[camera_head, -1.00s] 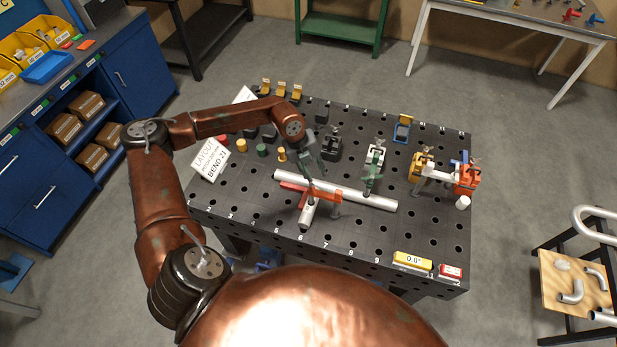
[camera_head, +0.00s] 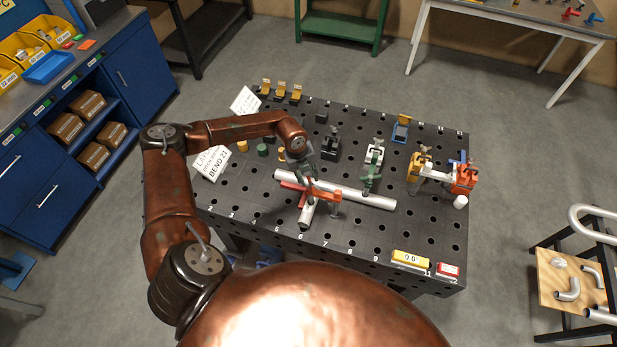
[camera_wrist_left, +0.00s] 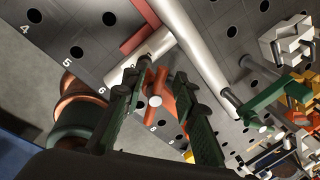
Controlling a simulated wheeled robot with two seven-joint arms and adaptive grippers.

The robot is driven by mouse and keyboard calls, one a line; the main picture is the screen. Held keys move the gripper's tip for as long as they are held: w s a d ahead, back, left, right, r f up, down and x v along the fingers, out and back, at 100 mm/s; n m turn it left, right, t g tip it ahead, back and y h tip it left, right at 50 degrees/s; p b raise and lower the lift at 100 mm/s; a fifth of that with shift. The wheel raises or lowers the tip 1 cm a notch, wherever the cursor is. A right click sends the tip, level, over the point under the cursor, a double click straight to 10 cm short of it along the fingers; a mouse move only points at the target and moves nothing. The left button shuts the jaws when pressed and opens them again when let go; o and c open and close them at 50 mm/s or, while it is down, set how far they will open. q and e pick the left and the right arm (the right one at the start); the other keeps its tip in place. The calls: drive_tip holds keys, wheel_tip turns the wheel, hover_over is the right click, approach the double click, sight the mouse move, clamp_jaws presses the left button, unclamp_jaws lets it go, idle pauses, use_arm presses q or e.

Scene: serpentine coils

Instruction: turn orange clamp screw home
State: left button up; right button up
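An orange clamp (camera_head: 327,195) stands on the dark perforated table at the short silver tube (camera_head: 306,214). In the left wrist view its orange screw handle (camera_wrist_left: 155,87) with a pale round end shows between my fingers. My left gripper (camera_head: 310,176) is over the clamp, pointing down. In the left wrist view the two green fingers of this gripper (camera_wrist_left: 160,90) are apart, one on each side of the handle, with no clear grip on it. The head view hides most of the screw behind the gripper. My right gripper is not in view.
A long silver tube (camera_head: 350,191) lies behind the clamp, with a red bar (camera_head: 289,185) at its left. A green clamp (camera_head: 371,178) stands at this tube. Further right are a yellow clamp (camera_head: 419,168) and another orange clamp (camera_head: 464,180). The front table area is mostly clear.

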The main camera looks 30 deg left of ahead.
use_arm(q)
drive_tip(key=shift+c, duration=0.3)
clamp_jaws()
drive_tip(key=shift+w+d+f+m+b, duration=0.1)
drive_tip(key=shift+w+f+m+b, duration=0.1)
drive_tip(key=shift+m+b, duration=0.85)
drive_tip(key=shift+d+r+m+b, duration=0.1)
drive_tip(key=shift+r+m+b, duration=0.1)
drive_tip(key=shift+m+b, duration=0.3)
